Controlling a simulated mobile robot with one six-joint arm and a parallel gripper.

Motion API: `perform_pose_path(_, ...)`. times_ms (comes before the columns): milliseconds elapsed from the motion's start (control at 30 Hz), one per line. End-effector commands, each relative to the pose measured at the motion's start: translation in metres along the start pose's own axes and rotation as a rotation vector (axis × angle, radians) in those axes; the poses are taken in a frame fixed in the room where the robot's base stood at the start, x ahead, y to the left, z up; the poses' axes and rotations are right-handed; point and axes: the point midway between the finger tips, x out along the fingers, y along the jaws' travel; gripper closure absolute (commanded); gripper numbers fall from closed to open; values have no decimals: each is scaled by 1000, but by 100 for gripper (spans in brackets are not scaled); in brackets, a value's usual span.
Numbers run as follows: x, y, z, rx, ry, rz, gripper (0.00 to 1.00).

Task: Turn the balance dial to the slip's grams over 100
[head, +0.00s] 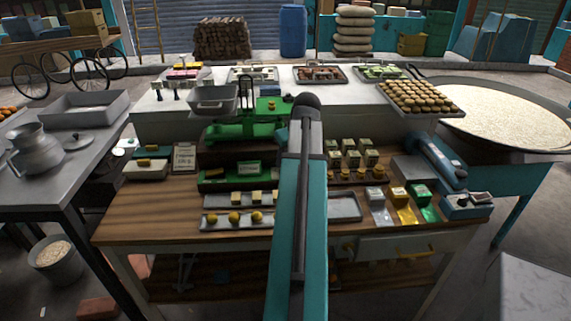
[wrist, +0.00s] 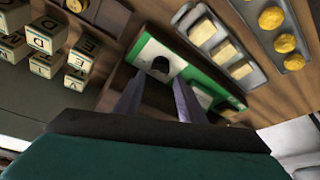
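The green balance (head: 245,125) stands at the back of the wooden bench, with a grey pan (head: 213,97) at its upper left. Its green base (head: 212,186) runs along the bench and also shows in the wrist view (wrist: 200,73). In the wrist view a dark round dial (wrist: 160,66) sits on a white plate on that base. My gripper (wrist: 158,82) is open, its two fingers apart and pointing at the dial; contact cannot be told. My arm hides the gripper in the head view. A pale slip (head: 185,157) stands left of the balance; its writing is unreadable.
Trays with pale blocks (head: 236,198) and yellow lumps (head: 234,218) lie in front of the base. Lettered cubes (head: 352,155) stand to the right, above an empty grey tray (head: 344,206). A blue device (head: 440,160) and coloured packets (head: 403,205) are farther right.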

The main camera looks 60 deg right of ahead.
Motion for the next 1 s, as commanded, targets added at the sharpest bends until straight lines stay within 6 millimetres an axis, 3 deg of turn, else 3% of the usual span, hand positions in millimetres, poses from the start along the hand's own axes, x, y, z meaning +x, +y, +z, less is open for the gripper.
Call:
perform_pose_path(700,-76,0,-1,1,2,1,64)
perform_pose_path(1000,-94,-1,-1,1,2,0,64)
